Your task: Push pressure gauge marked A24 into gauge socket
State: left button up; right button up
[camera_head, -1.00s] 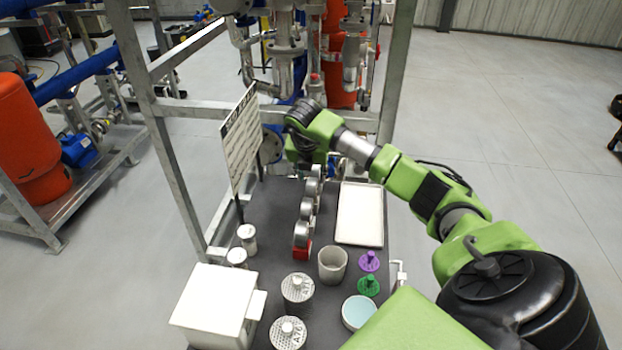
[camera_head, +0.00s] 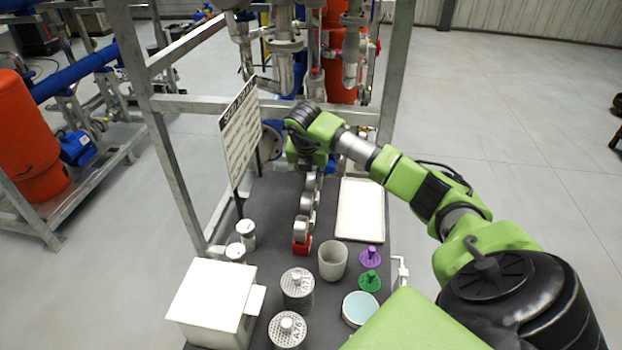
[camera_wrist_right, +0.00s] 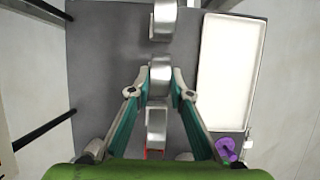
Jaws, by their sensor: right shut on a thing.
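Several round silver gauges stand in a row on the dark bench in the head view, the nearest (camera_head: 301,230) at a red holder (camera_head: 301,247). In the right wrist view the row runs up the middle, with one gauge (camera_wrist_right: 163,20) beyond my fingers and one (camera_wrist_right: 156,122) nearer the palm. My right gripper (camera_wrist_right: 161,78) is shut on the middle gauge (camera_wrist_right: 160,70), a finger on each side. In the head view the right hand hangs over the far part of the row, and its fingertips are hidden. No A24 mark is readable, and I cannot make out the gauge socket.
A white tray (camera_head: 360,211) lies right of the row. A sign board (camera_head: 239,135) stands at the left. A grey cup (camera_head: 333,260), purple (camera_head: 370,257) and green (camera_head: 369,281) pieces, perforated cylinders (camera_head: 297,288) and a white box (camera_head: 213,302) occupy the near bench.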

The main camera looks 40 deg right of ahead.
jog(key=shift+r+p, duration=1.65)
jog(key=shift+r, duration=1.3)
jog(key=shift+f, duration=0.1)
